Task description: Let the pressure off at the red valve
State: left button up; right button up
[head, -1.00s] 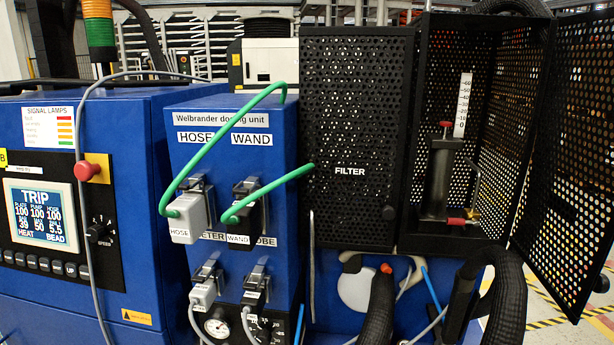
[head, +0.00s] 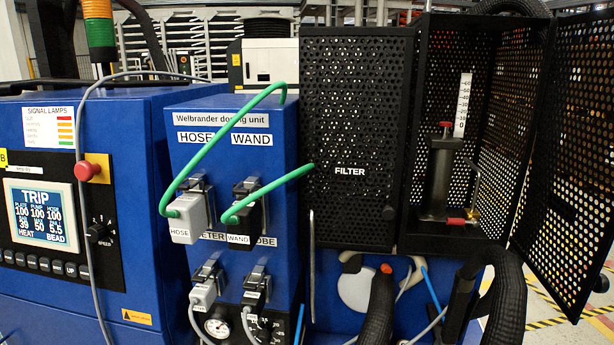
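The black perforated cabinet on the right (head: 408,190) stands open. Inside it is a grey upright cylinder (head: 440,175) with a red knob (head: 446,125) on top. At the foot of the cylinder is a small red valve part (head: 457,222), with a brass-coloured fitting (head: 471,213) beside it. A white scale strip (head: 463,105) stands behind the cylinder's top. I cannot tell from this view whether the valve is open or shut. Neither of my grippers is in view.
The perforated door (head: 565,160) is swung out to the right. A closed FILTER cage (head: 355,130) stands left of the opening. Thick black hoses (head: 505,300) rise below the cabinet. Left are the blue dosing unit (head: 235,150) and a panel screen reading TRIP (head: 41,212).

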aim_at(450, 221)
jog(key=i+l, duration=0.1)
jog(key=l, duration=0.45)
jog(key=i+l+u, duration=0.1)
jog(key=l, duration=0.45)
jog(key=i+l, duration=0.1)
jog(key=l, duration=0.45)
jog(key=l+u, duration=0.1)
jog(key=l, duration=0.45)
jog(key=i, duration=0.05)
